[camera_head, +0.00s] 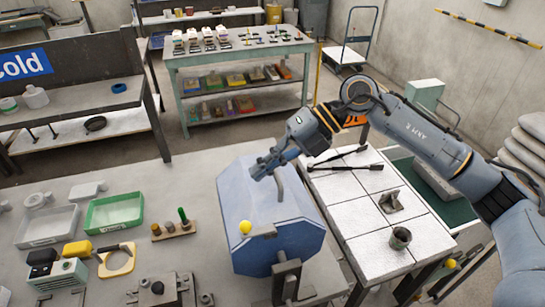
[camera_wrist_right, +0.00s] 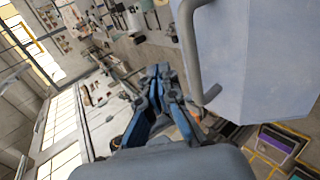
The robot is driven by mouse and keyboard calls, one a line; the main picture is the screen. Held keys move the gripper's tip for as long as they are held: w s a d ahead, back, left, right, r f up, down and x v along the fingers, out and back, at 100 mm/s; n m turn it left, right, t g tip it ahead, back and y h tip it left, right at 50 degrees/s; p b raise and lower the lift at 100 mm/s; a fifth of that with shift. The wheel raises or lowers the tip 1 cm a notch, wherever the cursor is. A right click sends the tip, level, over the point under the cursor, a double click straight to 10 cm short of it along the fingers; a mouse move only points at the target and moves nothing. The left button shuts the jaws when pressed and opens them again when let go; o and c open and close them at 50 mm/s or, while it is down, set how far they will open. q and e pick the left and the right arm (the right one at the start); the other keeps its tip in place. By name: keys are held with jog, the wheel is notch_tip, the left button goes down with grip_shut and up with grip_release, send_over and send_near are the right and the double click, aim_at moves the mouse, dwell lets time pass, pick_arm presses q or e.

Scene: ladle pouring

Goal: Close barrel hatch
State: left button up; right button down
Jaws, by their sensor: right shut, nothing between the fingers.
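A blue many-sided barrel (camera_head: 285,243) sits on a stand at the front of the grey table in the head view. Its pale blue hatch panel (camera_head: 245,195) faces up, with a bent grey bar handle (camera_head: 279,184) and a yellow ball knob (camera_head: 245,227). I cannot tell how far the hatch stands open. My right gripper (camera_head: 258,172) is over the barrel's far end, close to the handle, shut and empty. In the right wrist view its fingertips (camera_wrist_right: 158,72) are together, left of the handle (camera_wrist_right: 188,60) and panel (camera_wrist_right: 265,60), with nothing between them. My left gripper is out of view.
A green tray (camera_head: 113,212), a grey tray and small tools lie left of the barrel. A tiled white table (camera_head: 360,205) with a small cup (camera_head: 400,237) and dark rods stands to the right. Shelving tables stand behind. Bare tabletop lies just left of the barrel.

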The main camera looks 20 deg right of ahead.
aim_at(250, 193)
jog(key=x, duration=0.1)
jog(key=b+x, duration=0.1)
jog(key=x, duration=0.1)
jog(key=shift+d+f, duration=0.15)
jog(key=shift+f, duration=0.1)
jog(key=shift+a+f, duration=0.3)
jog(key=shift+f, duration=0.05)
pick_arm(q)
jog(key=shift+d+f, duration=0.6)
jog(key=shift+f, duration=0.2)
pick_arm(e)
jog(key=shift+s+a+f, duration=0.1)
jog(key=shift+a+f, duration=0.05)
jog(key=shift+f, duration=0.1)
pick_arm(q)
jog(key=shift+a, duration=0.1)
pick_arm(e)
jog(key=shift+f, duration=0.1)
